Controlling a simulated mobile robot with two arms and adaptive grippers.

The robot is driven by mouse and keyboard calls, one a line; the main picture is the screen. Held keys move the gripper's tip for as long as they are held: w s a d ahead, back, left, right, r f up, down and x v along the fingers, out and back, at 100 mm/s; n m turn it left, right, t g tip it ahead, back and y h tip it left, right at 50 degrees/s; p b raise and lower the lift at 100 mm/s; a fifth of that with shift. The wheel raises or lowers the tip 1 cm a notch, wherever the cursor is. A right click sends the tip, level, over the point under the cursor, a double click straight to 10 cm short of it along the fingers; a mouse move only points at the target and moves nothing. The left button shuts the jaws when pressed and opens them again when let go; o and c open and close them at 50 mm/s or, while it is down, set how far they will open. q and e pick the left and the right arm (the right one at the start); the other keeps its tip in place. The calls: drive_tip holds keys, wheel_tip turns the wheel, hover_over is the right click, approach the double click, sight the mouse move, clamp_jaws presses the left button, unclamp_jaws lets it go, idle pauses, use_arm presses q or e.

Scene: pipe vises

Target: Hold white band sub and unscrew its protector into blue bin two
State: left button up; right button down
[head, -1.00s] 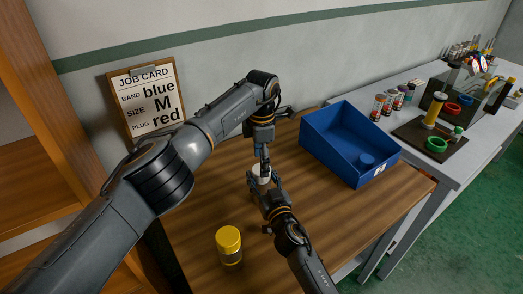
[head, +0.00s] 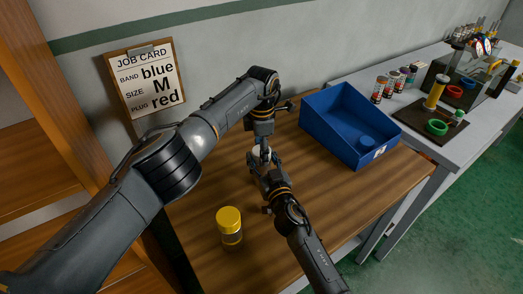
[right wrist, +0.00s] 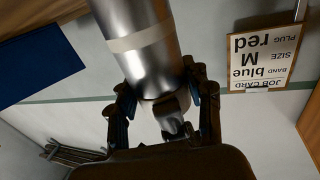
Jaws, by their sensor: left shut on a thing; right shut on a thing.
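The white band sub is a shiny metal cylinder (right wrist: 150,60) with a pale band; it fills the upper middle of the right wrist view. My right gripper (right wrist: 163,105) has its fingers on either side of the sub's end and is shut on it. In the head view only a small pale part of the sub (head: 260,153) shows between the two hands. My left gripper (head: 262,146) reaches down from above and is shut at the sub; its exact grip is hidden. I cannot make out the protector. The blue bin (head: 318,118) stands right of the hands.
A yellow-capped jar-like piece (head: 229,226) stands on the wooden table (head: 330,205) at the front. A job card (head: 146,80) hangs on the wall. A grey bench (head: 385,122) with vials and fixtures is at the right. The table in front of the bin is clear.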

use_arm(q)
drive_tip(key=n, duration=0.6)
drive_tip(key=shift+w+n, duration=0.1)
drive_tip(key=shift+n, duration=0.2)
drive_tip(key=o, duration=1.3)
